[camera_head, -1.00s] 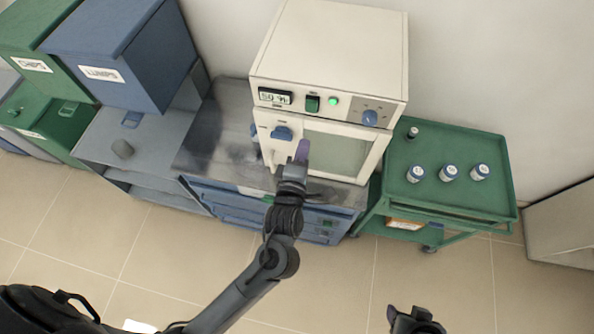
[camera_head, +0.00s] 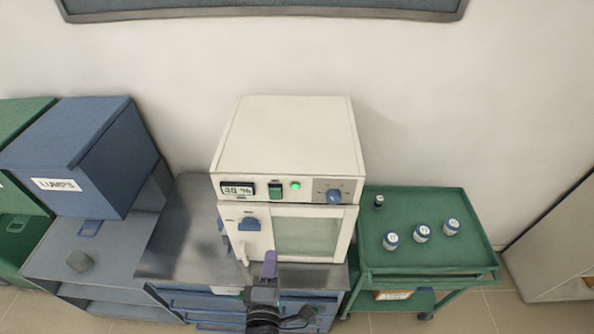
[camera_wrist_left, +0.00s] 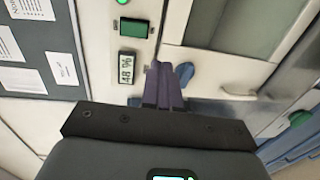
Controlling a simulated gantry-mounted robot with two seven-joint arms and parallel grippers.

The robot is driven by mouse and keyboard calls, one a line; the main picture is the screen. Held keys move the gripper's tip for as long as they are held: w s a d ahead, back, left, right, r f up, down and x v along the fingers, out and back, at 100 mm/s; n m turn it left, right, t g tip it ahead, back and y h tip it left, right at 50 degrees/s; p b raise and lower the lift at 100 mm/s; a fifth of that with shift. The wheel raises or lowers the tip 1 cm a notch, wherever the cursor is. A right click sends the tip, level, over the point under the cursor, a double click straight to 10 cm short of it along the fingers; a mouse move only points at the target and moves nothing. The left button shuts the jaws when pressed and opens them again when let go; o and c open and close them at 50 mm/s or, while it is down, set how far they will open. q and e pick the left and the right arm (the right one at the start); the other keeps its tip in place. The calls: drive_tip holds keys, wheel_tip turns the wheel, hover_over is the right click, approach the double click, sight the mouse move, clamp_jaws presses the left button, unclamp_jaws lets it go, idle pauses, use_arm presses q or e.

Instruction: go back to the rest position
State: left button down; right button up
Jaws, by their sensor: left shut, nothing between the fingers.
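My left gripper (camera_head: 269,264) is shut and empty, in front of the lower part of a cream muffle furnace (camera_head: 288,140). In the left wrist view its purple fingers (camera_wrist_left: 164,88) are together, with the furnace's display (camera_wrist_left: 127,68) and a blue knob (camera_wrist_left: 184,73) beyond them. The furnace door (camera_head: 305,236) is closed, with a window and a blue knob (camera_head: 249,224) at its upper left. The display (camera_head: 238,189) is lit and a green lamp (camera_head: 295,185) glows. My right gripper is not in view.
The furnace stands on a metal-topped bench (camera_head: 180,245). A green cart (camera_head: 440,262) at right carries several small jars. A grey cabinet (camera_head: 560,240) is at far right.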

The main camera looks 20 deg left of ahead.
use_arm(q)
drive_tip(key=s+a+r+m+g+h+p, duration=0.2)
drive_tip(key=s+a+r+m+p, duration=0.3)
drive_tip(key=p, duration=0.4)
drive_tip(key=s+a+f+m+g+h+p, duration=0.1)
drive_tip(key=s+f+m+g, duration=0.1)
drive_tip(key=s+m+g, duration=0.3)
drive_tip(key=s+f+m+g+h+p, duration=0.1)
drive_tip(key=s+m+g, duration=0.4)
drive_tip(key=m, duration=0.7)
drive_tip(key=s+f, duration=0.1)
drive_tip(key=s, duration=0.1)
drive_tip(key=shift+s+a+f+g+p, duration=0.3)
drive_tip(key=shift+s+a+g, duration=0.1)
